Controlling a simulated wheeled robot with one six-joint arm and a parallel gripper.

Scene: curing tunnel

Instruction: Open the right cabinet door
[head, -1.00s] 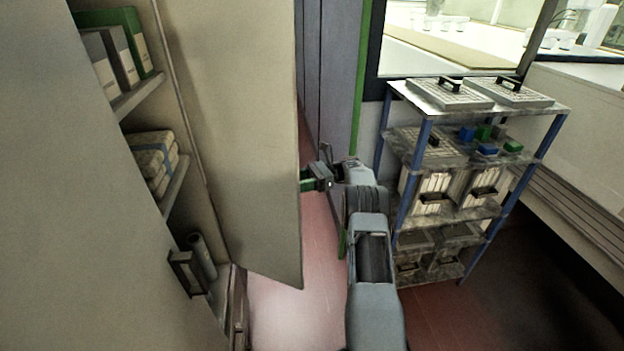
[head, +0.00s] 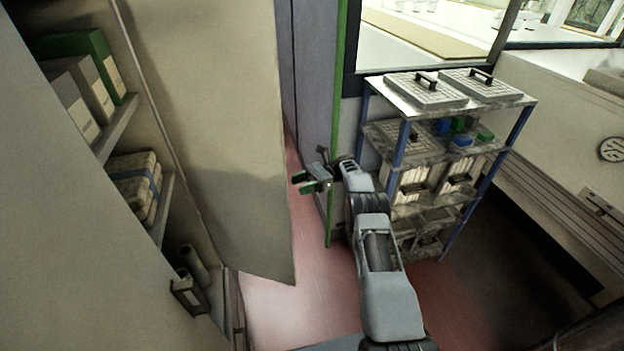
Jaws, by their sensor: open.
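The right cabinet door (head: 205,130) is a beige panel standing swung wide open, its free edge toward the middle of the head view. Its handle is not visible from this side. The cabinet's left door (head: 70,220) is shut, with a dark handle (head: 186,292) near its edge. Between the doors the inside shows, with shelves (head: 118,128). My gripper (head: 306,182) is open and empty, with green on its fingers. In the picture it is just right of the open door's free edge, with a small gap between them.
On the shelves are binders (head: 92,72), strapped packs (head: 137,185) and a rolled tube (head: 194,264). A blue-posted rack (head: 403,140) with trays and boxes stands close right of my arm. A grey panel with a green post (head: 337,120) is behind. Reddish floor (head: 290,315) is clear below the door.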

